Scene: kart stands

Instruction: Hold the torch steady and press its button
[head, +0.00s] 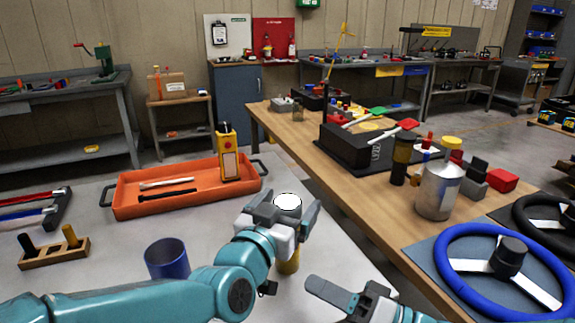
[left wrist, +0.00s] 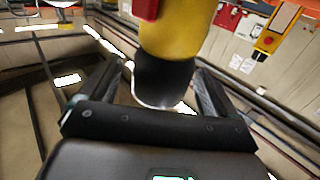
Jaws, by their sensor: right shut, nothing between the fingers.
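The torch stands upright. In the head view its round white lens (head: 288,202) faces up and a bit of its yellow body (head: 289,263) shows below my left gripper (head: 285,215). In the left wrist view the torch (left wrist: 175,40) has a yellow body, a black head and a red part, likely the button, at the top edge. The fingers of my left gripper (left wrist: 160,85) are spread either side of the black head, with a gap visible at the left finger. My right gripper (head: 318,285) is shut and empty, low and right of the torch. The button is hidden in the head view.
An orange tray (head: 125,208) with a yellow box (head: 228,155) lies behind on the grey table. A blue cup (head: 167,259) and a wooden block with pegs (head: 53,254) stand left. A wooden bench (head: 375,225) with a blue steering wheel (head: 447,256) is right.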

